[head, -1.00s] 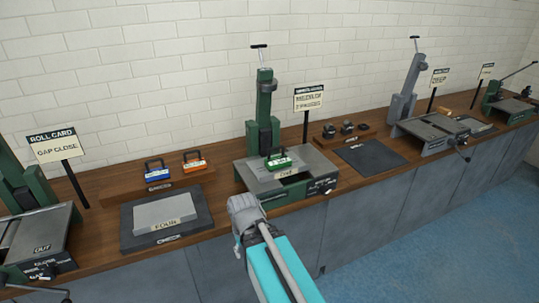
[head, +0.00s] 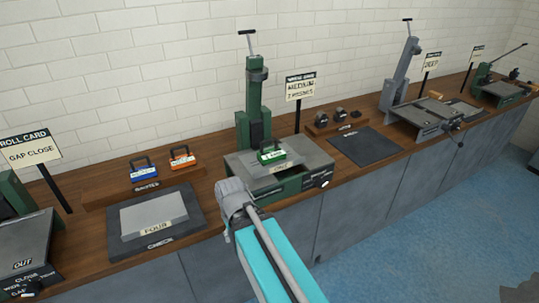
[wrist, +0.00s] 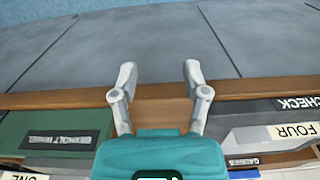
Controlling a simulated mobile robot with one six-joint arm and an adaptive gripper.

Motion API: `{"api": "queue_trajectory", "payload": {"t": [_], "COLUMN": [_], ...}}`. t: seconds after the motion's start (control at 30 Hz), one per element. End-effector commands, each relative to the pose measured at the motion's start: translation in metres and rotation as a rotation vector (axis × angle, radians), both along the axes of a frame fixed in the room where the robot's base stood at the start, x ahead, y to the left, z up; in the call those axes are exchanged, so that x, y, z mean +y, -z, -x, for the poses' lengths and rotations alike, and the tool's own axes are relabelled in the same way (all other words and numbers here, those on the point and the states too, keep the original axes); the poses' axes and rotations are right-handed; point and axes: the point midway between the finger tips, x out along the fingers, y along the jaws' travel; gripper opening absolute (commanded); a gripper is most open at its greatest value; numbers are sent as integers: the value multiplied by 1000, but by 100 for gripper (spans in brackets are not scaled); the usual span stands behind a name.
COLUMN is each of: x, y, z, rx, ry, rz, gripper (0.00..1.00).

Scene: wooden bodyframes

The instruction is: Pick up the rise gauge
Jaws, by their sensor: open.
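Three small handled gauges stand on the bench in the head view, and their lettering is too small to read, so I cannot tell which is the rise gauge. A blue gauge (head: 144,173) and an orange gauge (head: 182,159) sit side by side on a wooden stand (head: 104,197). A green gauge (head: 270,154) sits on top of the green and grey press base (head: 230,162). My gripper (wrist: 160,72) is open and empty in the wrist view, over the bench's front edge.
A dark pad (head: 196,220) carries a grey block marked FOUR (head: 150,216). A tall green press column (head: 254,110) rises behind the green gauge. Sign posts and a bare dark mat (head: 366,147) are farther right. The blue floor (head: 420,225) is clear.

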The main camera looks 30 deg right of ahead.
Motion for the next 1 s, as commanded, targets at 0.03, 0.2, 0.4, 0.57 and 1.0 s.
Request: {"api": "queue_trajectory", "payload": {"t": [0.03,0.2,0.4,0.57,1.0], "x": [0,-3,-21,-39,-85], "y": [0,-2,-10,-22,-73], "z": [0,-6,-27,-56,-133], "rx": [0,-1,-14,-55,-325], "ry": [1,31,167,352,863], "rz": [1,22,116,245,570], "gripper": [60,60,60,60,60]}}
